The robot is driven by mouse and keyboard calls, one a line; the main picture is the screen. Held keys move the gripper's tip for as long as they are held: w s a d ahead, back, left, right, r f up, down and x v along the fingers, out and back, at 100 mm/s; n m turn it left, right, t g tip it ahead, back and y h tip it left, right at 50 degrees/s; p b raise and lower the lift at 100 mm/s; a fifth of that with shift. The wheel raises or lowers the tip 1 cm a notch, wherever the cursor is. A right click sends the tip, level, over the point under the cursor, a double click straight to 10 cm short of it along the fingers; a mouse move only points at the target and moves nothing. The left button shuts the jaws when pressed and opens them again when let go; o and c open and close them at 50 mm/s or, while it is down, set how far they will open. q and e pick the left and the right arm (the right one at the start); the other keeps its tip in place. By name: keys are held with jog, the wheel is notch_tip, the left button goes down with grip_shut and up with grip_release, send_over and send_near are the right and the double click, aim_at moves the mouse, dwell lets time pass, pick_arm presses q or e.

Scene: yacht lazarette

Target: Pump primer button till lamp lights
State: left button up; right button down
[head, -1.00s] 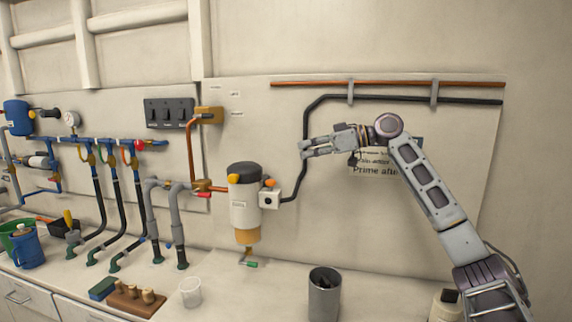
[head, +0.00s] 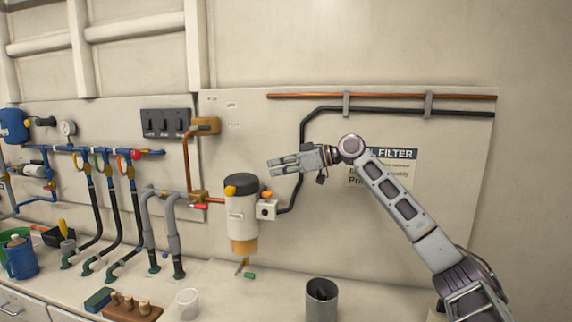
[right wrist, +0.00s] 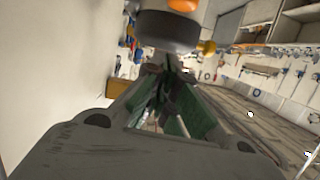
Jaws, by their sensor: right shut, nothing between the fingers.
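The filter unit (head: 241,215) hangs on the wall board: a white body with an amber bowl below and a black cap (head: 243,183) on top. A yellow-orange knob (head: 230,191) sits at the cap's left and an orange piece (head: 267,194) at its right. I cannot tell which is the primer button. A small white box (head: 266,214) with a dark round spot is at its right; no lit lamp shows. My right gripper (head: 270,167) is shut and empty, just above and right of the cap, apparently apart. In the right wrist view the cap (right wrist: 167,33) is beyond the fingertips.
A black hose (head: 301,150) runs from the white box up the board behind my right arm. A grey cup (head: 321,300) and a clear cup (head: 188,303) stand on the counter. Valves and hoses (head: 90,175) fill the left.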

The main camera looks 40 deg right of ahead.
aim_at(267, 194)
jog(key=shift+x, duration=0.85)
jog(key=shift+s+f, duration=0.1)
jog(key=shift+f, duration=1.85)
pick_arm(q)
jog(key=shift+s+a, duration=0.2)
jog(key=shift+a, duration=0.1)
jog(key=shift+d+f, duration=0.1)
